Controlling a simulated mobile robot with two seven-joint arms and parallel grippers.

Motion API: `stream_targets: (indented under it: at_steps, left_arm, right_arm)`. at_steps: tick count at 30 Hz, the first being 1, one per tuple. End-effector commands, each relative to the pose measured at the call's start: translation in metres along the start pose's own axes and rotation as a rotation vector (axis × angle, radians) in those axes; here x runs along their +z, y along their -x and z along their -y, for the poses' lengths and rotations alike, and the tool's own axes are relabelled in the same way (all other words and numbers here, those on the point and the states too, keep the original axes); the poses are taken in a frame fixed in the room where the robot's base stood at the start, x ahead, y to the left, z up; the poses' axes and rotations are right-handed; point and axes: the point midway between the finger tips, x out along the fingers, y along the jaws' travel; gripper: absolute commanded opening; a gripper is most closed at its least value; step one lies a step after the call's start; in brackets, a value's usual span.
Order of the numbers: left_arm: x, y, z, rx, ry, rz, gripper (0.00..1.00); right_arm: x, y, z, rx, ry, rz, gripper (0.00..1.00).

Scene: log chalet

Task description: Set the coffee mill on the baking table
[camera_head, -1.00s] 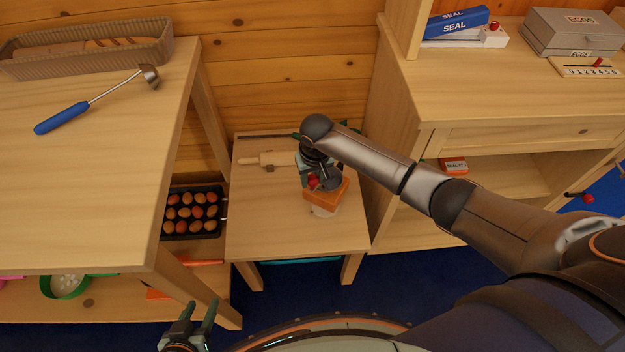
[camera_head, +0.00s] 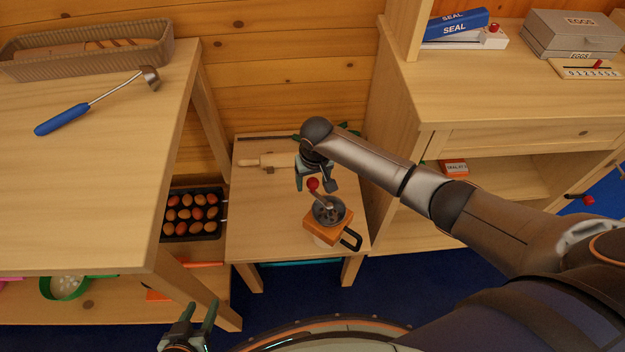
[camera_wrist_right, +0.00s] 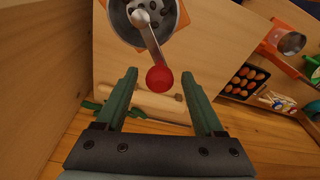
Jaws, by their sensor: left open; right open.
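The coffee mill (camera_head: 327,229) has a wooden body, a round metal hopper with beans, a dark side handle and a crank with a red knob. It appears to stand upright at the front right of a small low table (camera_head: 262,222). In the right wrist view its hopper (camera_wrist_right: 117,22) is at the top. My right gripper (camera_head: 314,182) is open just behind the mill. In the wrist view, the red knob shows between the fingertips (camera_wrist_right: 158,74); I cannot tell whether they touch it. My left gripper (camera_head: 201,318) is open and empty at the bottom left.
A rolling pin (camera_head: 264,161) lies at the back of the low table. A cabinet (camera_head: 480,90) stands close at right.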

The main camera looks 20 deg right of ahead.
Motion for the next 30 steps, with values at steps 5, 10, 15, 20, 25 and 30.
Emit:
stream_targets:
  at_steps: [5,10,15,20,25,30]
  left_arm:
    - [-0.007,0.007,0.001,-0.004,-0.001,-0.004,0.50]
    - [-0.008,0.015,0.005,-0.015,0.001,-0.004,0.50]
    - [-0.003,0.019,0.012,-0.030,0.004,0.007,0.50]
    - [-0.003,0.020,0.015,-0.037,0.004,0.003,0.50]
    - [-0.004,0.020,0.014,-0.037,0.006,-0.002,0.50]
    - [-0.004,0.020,0.014,-0.037,0.007,-0.001,0.50]
  right_arm:
    - [-0.001,0.028,0.000,-0.002,0.000,-0.003,0.70]
    - [-0.001,0.066,0.000,-0.001,0.000,-0.003,0.70]
    - [-0.001,0.098,0.000,-0.002,-0.001,-0.003,0.70]
    - [-0.001,0.115,0.000,-0.001,-0.001,-0.001,0.70]
    - [-0.001,0.120,0.000,0.000,-0.001,0.000,0.70]
    - [0.000,0.119,0.000,-0.003,0.000,0.000,0.70]
